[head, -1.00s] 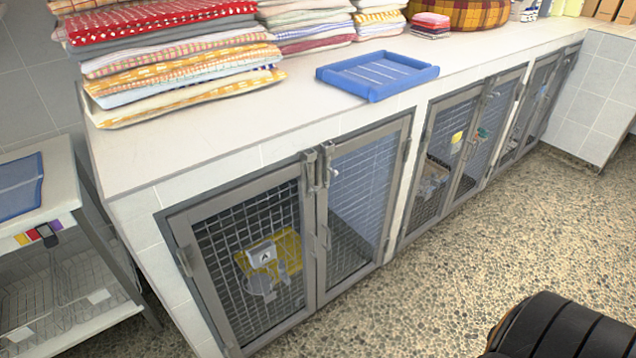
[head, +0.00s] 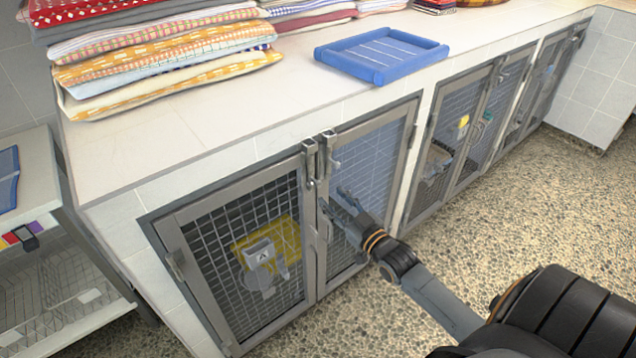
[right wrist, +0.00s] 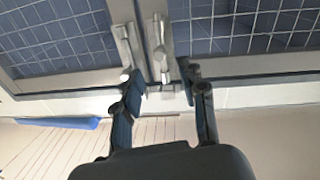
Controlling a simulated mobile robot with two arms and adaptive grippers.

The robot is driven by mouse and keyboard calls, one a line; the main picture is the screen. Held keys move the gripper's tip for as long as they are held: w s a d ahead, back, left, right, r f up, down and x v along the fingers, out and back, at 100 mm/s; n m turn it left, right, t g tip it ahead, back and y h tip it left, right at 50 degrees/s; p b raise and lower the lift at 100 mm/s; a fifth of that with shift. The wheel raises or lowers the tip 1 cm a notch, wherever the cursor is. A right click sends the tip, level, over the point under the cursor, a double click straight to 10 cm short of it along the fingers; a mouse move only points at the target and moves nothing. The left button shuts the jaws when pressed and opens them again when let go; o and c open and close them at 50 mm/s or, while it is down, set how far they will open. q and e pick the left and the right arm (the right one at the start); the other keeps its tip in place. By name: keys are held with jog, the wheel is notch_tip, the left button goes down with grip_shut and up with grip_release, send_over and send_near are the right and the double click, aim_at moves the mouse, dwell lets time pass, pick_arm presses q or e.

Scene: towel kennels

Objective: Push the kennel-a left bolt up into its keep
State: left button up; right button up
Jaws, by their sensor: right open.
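My right gripper (head: 340,203) is open and empty in front of the right door, below the bolts in the head view. The inverted right wrist view shows the gripper (right wrist: 158,82) with fingers apart, the left bolt (right wrist: 161,45) beyond the gap, and a metal keep (right wrist: 169,92) at the frame edge. Whether the bolt sits in its keep is unclear. My left gripper is not in view.
A white counter (head: 200,130) tops the kennels, with folded towels (head: 150,60) and a blue tray (head: 381,55). More kennels (head: 465,125) continue right. A wire-basket rack (head: 62,285) stands left. The pebbled floor in front is clear.

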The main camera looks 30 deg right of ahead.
aim_at(320, 185)
jog(key=w, duration=0.8)
jog(key=shift+s, duration=0.1)
jog(key=shift+c, duration=0.2)
grip_shut()
